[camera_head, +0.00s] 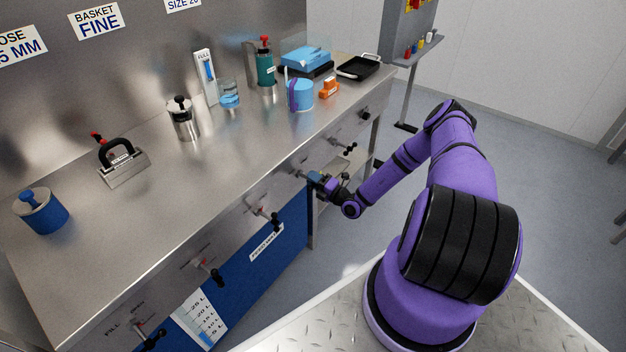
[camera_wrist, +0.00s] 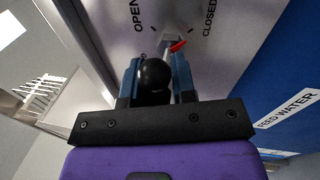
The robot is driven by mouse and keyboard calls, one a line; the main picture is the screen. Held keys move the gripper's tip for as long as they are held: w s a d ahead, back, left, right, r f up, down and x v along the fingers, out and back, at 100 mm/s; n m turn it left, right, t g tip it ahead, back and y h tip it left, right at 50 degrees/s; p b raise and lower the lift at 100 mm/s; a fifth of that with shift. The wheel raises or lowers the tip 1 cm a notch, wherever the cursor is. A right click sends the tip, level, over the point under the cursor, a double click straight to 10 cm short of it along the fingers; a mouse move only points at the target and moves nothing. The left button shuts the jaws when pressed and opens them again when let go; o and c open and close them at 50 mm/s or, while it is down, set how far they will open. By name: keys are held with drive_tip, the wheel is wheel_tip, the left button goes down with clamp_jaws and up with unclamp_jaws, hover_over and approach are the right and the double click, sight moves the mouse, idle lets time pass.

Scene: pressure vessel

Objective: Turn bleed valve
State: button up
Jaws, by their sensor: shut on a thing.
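My gripper (camera_head: 313,178) is at the front face of the steel bench, toward its far right end. In the wrist view its two blue fingers (camera_wrist: 157,78) are shut around a black ball knob (camera_wrist: 154,76) on a valve handle. A metal stem with a red pointer (camera_wrist: 178,46) shows just beyond the knob, between the labels OPEN (camera_wrist: 138,14) and CLOSED (camera_wrist: 210,18). The pointer lies between the two words. I cannot read a name for this valve, and my gripper hides most of the handle in the head view.
Other black-knobbed valves (camera_head: 210,272) stick out along the bench front on both sides of my gripper. A blue panel with a FEED WATER label (camera_wrist: 286,108) lies below. The bench top (camera_head: 240,135) carries a blue pot, canisters and trays. Open floor lies to the right.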

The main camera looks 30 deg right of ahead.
drive_tip(key=shift+w+a+r+m, duration=0.1)
drive_tip(key=shift+r+m, duration=0.2)
drive_tip(key=shift+m, duration=0.3)
drive_tip(key=o, duration=0.7)
drive_tip(key=shift+o, duration=0.2)
drive_tip(key=shift+f, duration=0.1)
drive_tip(key=v, duration=1.1)
